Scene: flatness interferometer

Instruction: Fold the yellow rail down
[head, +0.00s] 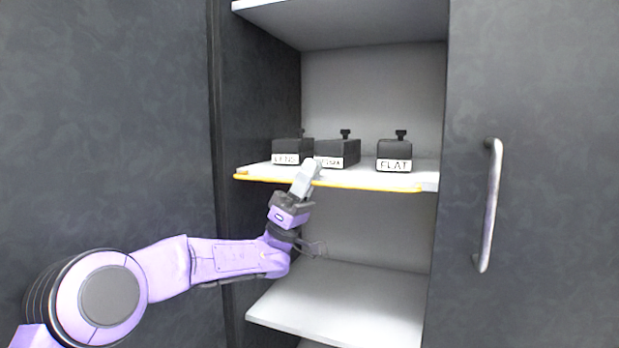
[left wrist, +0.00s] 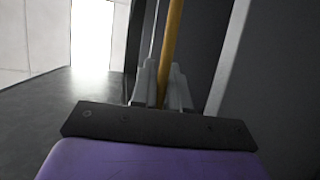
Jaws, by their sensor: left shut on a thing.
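The yellow rail (head: 360,186) runs along the front edge of the middle shelf (head: 425,177) in the head view. It looks level with the shelf edge. My left gripper (head: 313,168) is at the rail, left of its middle, and is shut on it. In the left wrist view the yellow rail (left wrist: 172,45) passes between the two grey fingers of my left gripper (left wrist: 161,82). My right gripper is in neither view.
Three black boxes stand on the shelf behind the rail: a left one (head: 292,147), a middle one (head: 338,150) and one labelled FLAT (head: 394,152). A lower shelf (head: 345,305) is empty where it shows. A door with a handle (head: 489,205) stands at right.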

